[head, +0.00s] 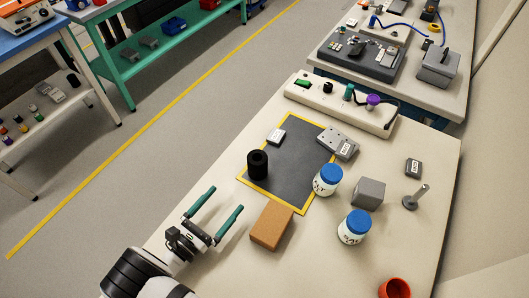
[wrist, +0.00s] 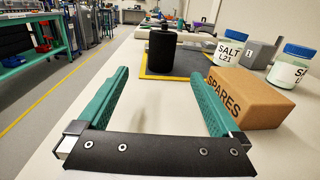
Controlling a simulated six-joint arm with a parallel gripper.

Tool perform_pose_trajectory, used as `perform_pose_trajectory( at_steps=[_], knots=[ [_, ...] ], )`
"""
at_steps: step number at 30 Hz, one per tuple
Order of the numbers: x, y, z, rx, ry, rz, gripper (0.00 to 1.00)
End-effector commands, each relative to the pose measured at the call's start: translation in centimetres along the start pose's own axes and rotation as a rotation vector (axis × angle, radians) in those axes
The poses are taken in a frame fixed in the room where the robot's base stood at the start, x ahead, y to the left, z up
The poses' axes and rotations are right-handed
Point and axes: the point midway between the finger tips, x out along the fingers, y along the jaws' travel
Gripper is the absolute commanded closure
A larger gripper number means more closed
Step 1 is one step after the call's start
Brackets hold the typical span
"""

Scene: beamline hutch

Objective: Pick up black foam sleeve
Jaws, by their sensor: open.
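The black foam sleeve (head: 258,165) is a short upright cylinder with a hole in its top. It stands on the left part of a dark mat with a yellow border (head: 297,203). In the wrist view the sleeve (wrist: 162,52) stands ahead, in line with the gap between the fingers. My gripper (head: 227,207) has two green fingers spread wide apart with nothing between them. It is at the near left of the table, short of the mat and apart from the sleeve. The fingers also frame the wrist view (wrist: 160,85).
A brown SPARES box (head: 271,226) sits close to the right finger. Two blue-lidded jars (head: 327,180) (head: 354,227), a grey block (head: 368,193) and a metal post (head: 415,198) stand further right. The table's left edge is near.

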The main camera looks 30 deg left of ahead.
Motion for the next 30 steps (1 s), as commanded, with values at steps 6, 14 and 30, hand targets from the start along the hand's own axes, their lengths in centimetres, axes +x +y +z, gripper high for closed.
perform_pose_trajectory(
  at_steps=[6, 14, 30],
  knots=[
    [6.1, -0.2, 0.0, -0.001, 0.001, -0.006, 0.00],
    [10.5, -0.2, 0.1, 0.001, 0.001, -0.005, 0.00],
    [15.2, -0.5, 0.3, 0.001, 0.002, -0.003, 0.09]
  ],
)
